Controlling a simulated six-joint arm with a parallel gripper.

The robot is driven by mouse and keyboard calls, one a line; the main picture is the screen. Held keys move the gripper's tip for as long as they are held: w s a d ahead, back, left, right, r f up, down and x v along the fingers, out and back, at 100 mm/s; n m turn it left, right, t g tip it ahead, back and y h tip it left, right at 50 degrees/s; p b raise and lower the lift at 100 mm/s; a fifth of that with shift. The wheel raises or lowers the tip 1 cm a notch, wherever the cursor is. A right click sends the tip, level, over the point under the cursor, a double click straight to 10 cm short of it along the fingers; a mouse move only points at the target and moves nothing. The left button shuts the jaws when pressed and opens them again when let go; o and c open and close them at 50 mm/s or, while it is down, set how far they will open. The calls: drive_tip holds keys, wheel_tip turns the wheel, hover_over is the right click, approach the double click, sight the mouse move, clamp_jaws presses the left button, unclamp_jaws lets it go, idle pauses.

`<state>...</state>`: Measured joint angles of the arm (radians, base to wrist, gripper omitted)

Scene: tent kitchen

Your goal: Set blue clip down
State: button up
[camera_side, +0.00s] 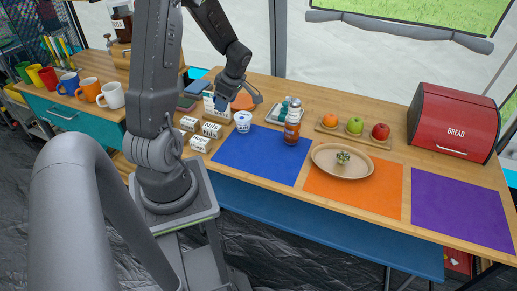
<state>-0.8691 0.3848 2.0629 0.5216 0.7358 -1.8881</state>
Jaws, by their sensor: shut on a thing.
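My gripper (233,92) is low over the back left of the wooden counter, beyond the blue mat. It is shut on a small blue thing (222,103), which appears to be the blue clip. The clip is at the fingertips, in front of a white carton or card. It is too small to tell whether it touches the carton or the counter. An orange item (243,102) lies just right of the fingers, partly hidden by them.
A plate (328,166) rests on the orange mat (385,190); the purple mat (460,217) is bare.

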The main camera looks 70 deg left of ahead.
wheel_tip(320, 180, down, 6)
hover_over(259, 148)
drive_tip(key=d, duration=0.1)
drive_tip(key=f, duration=0.7)
drive_tip(key=shift+w+f, duration=0.2)
drive_tip(key=shift+w, duration=0.15)
drive_tip(key=shift+f, duration=2.05)
drive_tip(key=shift+f, duration=0.25)
drive_tip(key=o, duration=0.9)
